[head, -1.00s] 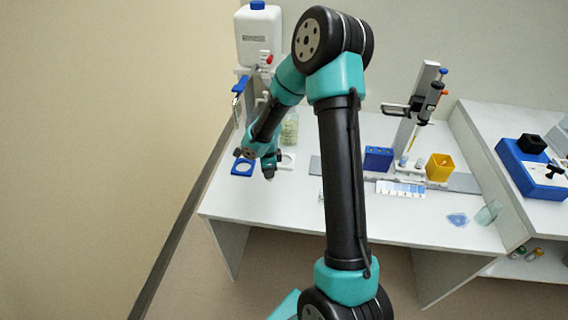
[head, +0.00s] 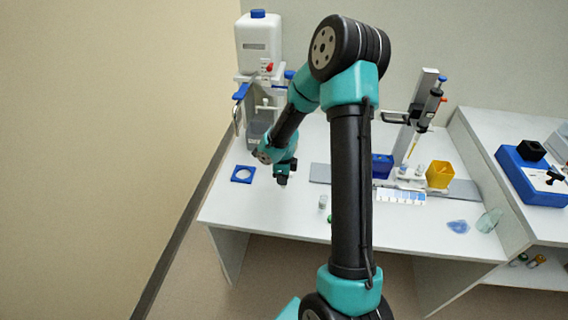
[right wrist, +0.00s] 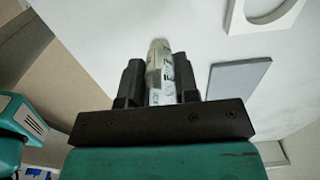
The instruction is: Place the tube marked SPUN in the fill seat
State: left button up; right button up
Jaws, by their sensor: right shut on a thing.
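My right gripper (head: 282,181) is low over the left part of the white bench in the head view. In the right wrist view the gripper (right wrist: 158,88) is shut on a pale tube (right wrist: 158,62) that lies between its two dark fingers. The tube bears dark print, but I cannot read it as SPUN. A blue square plate with a round white centre (head: 243,174) lies left of the gripper, apart from it. I cannot tell which thing is the fill seat. My left gripper is not in view.
A white dispenser tank (head: 258,38) stands at the back left. A small pale vial (head: 323,202) stands near the front edge. A blue box (head: 382,166), a yellow bin (head: 440,173) and a pipette stand (head: 418,115) are to the right. My arm hides the bench's middle.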

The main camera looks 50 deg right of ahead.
jog(key=w+d, duration=0.3)
jog(key=w+d+f, duration=0.1)
jog(key=w+d, duration=0.2)
jog(key=d, duration=0.1)
jog(key=w+d, duration=0.3)
jog(key=shift+d+f, duration=0.15)
jog(key=shift+f, duration=1.75)
jog(key=shift+f, duration=0.1)
jog(key=o, duration=1)
notch_tip(320, 180, up, 12)
jog(key=shift+r, duration=0.15)
